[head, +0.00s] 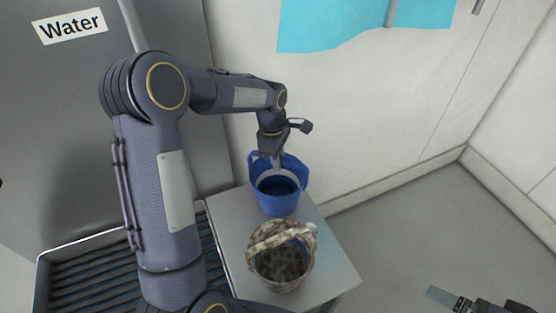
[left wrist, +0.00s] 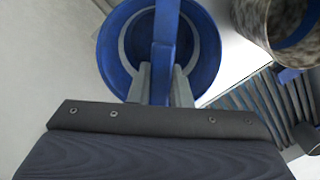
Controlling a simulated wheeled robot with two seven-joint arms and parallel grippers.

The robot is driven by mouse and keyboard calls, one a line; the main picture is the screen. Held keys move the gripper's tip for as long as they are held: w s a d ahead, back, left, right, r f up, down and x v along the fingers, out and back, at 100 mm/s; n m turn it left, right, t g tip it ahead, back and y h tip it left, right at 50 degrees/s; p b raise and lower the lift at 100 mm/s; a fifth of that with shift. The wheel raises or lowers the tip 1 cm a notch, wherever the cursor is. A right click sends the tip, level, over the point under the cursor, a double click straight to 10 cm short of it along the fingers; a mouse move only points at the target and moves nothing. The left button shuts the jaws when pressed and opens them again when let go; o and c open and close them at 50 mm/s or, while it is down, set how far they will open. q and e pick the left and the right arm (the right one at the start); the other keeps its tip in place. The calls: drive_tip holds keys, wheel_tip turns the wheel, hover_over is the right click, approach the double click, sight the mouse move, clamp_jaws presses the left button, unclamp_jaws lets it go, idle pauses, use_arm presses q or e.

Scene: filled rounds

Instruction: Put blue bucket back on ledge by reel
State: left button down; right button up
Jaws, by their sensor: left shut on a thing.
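The blue bucket (head: 279,207) appears upright over the far end of a small grey stand (head: 227,213). I cannot tell whether its base touches the top. My left gripper (head: 276,163) is above the bucket, shut on its handle. In the left wrist view the blue bucket (left wrist: 207,72) shows from above, with its blue handle between the fingers of the left gripper (left wrist: 162,85). My right gripper (head: 450,299) shows only in part at the bottom right, and its jaws are unclear. I see no reel.
A mottled grey-brown bucket (head: 266,278) with a raised handle stands on the near part of the stand, close to the blue one. A slatted tray (head: 95,283) lies left, below a grey panel marked Water (head: 70,27). Floor to the right is clear.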

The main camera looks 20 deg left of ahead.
use_arm(q)
drive_tip(key=shift+f, duration=0.35)
drive_tip(key=c, duration=1.3)
unclamp_jaws()
drive_tip(key=shift+c, duration=0.2)
